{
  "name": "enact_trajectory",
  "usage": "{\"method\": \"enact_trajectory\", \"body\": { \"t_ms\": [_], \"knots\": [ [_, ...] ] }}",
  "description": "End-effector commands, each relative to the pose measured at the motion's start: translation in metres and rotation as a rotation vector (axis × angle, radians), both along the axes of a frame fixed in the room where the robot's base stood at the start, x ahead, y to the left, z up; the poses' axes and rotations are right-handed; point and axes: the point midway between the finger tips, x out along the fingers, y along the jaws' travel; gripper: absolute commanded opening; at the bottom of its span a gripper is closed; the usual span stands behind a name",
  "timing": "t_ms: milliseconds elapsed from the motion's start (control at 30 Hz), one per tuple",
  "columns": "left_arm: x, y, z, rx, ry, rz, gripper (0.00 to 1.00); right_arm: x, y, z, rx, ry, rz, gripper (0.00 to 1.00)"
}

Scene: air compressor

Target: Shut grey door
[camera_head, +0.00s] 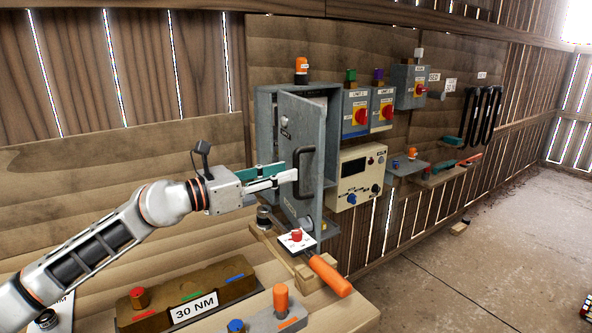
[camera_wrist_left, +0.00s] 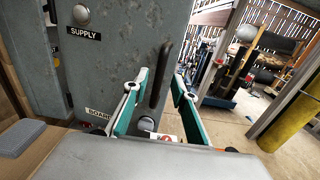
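The grey door (camera_head: 297,130) of the grey wall cabinet (camera_head: 266,115) stands ajar, swung outward from the box. It has a black bar handle (camera_head: 304,172) near its free edge. In the left wrist view the door (camera_wrist_left: 115,45) fills the upper left, with a SUPPLY label. My left gripper (camera_head: 289,174) is at the handle. In the wrist view its two teal-lined fingers (camera_wrist_left: 160,85) are apart, one on each side of the handle (camera_wrist_left: 163,72); I cannot tell whether either touches it. My right gripper is not in view.
Below the door are a small box with a red button (camera_head: 297,237) and an orange-handled tool (camera_head: 329,274). A 30 NM tray (camera_head: 187,300) sits on the wooden bench. Right of the cabinet are a cream control box (camera_head: 357,176) and switch boxes (camera_head: 356,112). Floor at right is open.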

Motion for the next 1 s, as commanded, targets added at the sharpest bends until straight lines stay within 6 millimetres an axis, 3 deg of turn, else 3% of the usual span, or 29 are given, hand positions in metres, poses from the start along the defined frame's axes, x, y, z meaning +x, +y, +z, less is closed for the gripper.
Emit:
{"method": "enact_trajectory", "body": {
  "t_ms": [300, 667, 767, 1000],
  "knots": [
    [0.022, -0.033, 0.000, -0.001, 0.002, 0.000, 0.27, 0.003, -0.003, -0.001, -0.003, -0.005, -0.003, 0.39],
    [0.025, -0.037, 0.000, -0.001, 0.001, 0.000, 0.27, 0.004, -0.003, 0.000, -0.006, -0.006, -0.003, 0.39],
    [0.025, -0.037, 0.000, -0.001, 0.002, 0.000, 0.01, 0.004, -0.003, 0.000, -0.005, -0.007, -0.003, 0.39],
    [0.025, -0.037, 0.000, -0.001, 0.002, 0.000, 0.00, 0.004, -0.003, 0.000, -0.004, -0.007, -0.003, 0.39]
  ]
}}
